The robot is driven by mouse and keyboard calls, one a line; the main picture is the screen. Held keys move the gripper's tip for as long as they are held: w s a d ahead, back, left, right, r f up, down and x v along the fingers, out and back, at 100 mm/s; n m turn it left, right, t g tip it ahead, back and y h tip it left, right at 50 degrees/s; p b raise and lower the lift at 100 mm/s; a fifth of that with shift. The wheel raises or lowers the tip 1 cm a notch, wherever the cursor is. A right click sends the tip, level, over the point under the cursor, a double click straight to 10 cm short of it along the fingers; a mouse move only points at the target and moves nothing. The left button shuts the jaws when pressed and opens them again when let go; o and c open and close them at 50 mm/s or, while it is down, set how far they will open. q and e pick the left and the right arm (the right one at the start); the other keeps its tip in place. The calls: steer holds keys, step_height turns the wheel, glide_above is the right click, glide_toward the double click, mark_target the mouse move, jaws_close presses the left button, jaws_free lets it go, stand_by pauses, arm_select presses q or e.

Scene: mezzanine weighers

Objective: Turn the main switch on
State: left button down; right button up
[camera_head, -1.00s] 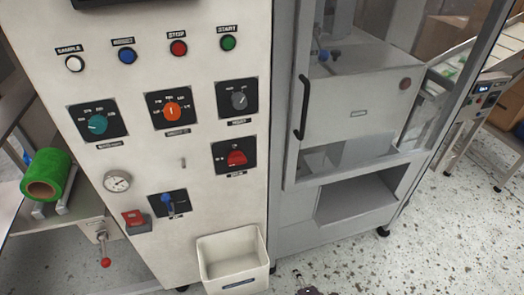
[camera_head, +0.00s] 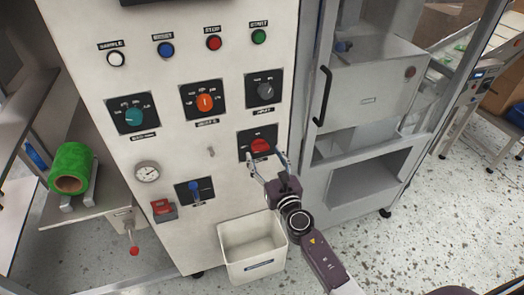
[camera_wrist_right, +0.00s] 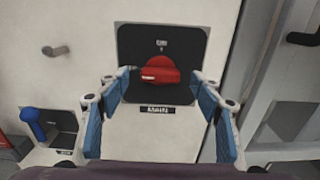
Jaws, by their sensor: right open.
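My right gripper (camera_head: 268,160) is open and empty, just in front of and slightly below the knob. In the right wrist view its blue-padded fingers (camera_wrist_right: 160,88) stand apart on either side of the knob, with no clear contact. My left gripper is out of view.
Teal (camera_head: 134,117), orange (camera_head: 204,102) and grey (camera_head: 265,90) knobs sit above. A blue lever (camera_head: 194,187), a gauge (camera_head: 147,173) and a small metal peg (camera_head: 211,151) are to the left. A white bin (camera_head: 252,261) hangs below. A cabinet handle (camera_head: 323,96) is right.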

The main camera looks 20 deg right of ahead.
mark_target(260, 147)
steer(key=shift+w, duration=1.1)
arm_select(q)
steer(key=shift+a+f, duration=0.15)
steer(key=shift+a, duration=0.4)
arm_select(e)
steer(key=shift+w, duration=0.35)
steer(key=c, duration=1.2)
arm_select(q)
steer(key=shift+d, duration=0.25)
arm_select(e)
steer(key=shift+o, duration=0.2)
